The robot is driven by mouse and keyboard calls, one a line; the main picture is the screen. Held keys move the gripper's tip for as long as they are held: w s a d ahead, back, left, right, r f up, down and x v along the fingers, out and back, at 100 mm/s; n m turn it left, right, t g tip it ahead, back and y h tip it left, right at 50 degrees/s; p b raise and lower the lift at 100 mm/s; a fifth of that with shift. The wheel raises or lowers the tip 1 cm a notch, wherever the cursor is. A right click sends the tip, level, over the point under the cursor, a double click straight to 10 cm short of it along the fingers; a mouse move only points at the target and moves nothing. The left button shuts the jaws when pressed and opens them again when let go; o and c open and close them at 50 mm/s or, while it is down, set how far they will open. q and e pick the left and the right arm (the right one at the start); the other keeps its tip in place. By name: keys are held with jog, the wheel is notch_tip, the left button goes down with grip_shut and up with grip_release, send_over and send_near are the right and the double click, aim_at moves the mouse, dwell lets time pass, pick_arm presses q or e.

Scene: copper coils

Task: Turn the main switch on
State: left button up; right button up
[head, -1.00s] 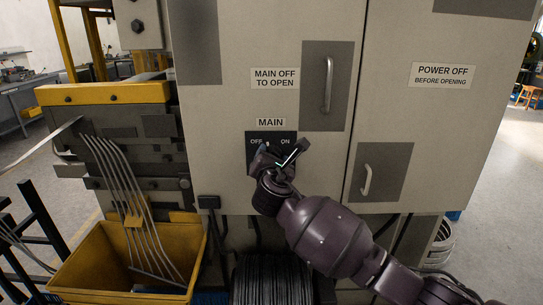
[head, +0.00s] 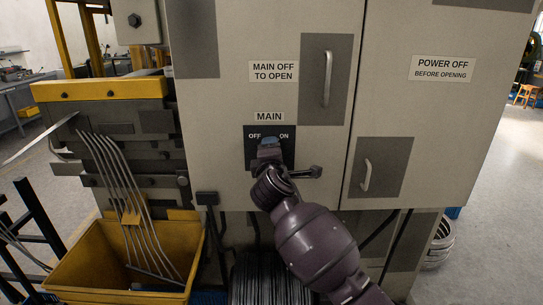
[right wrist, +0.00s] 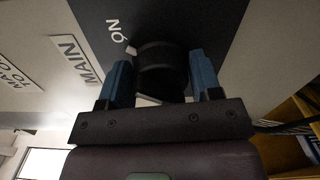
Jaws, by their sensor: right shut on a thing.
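The main switch is a dark round knob (right wrist: 162,78) on a dark plate (head: 288,157) marked OFF at left and ON at right, under the MAIN label (head: 269,117) on the cabinet front. My right gripper (head: 269,146) is at this plate and covers the knob in the head view. In the right wrist view its two blue fingers (right wrist: 160,64) stand on either side of the knob, shut on it. Whether the knob points to OFF or ON cannot be told. My left gripper is not in view.
The cabinet doors have a tall handle (head: 327,79) above right of the switch and a lower handle (head: 367,175) to the right. A yellow bin (head: 92,262) with bent metal strips stands at lower left. A black coil (head: 262,283) is below the cabinet.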

jog(key=shift+m, duration=0.9)
jog(key=o, duration=0.9)
jog(key=shift+w, duration=0.1)
jog(key=shift+c, duration=0.2)
jog(key=s, duration=1.1)
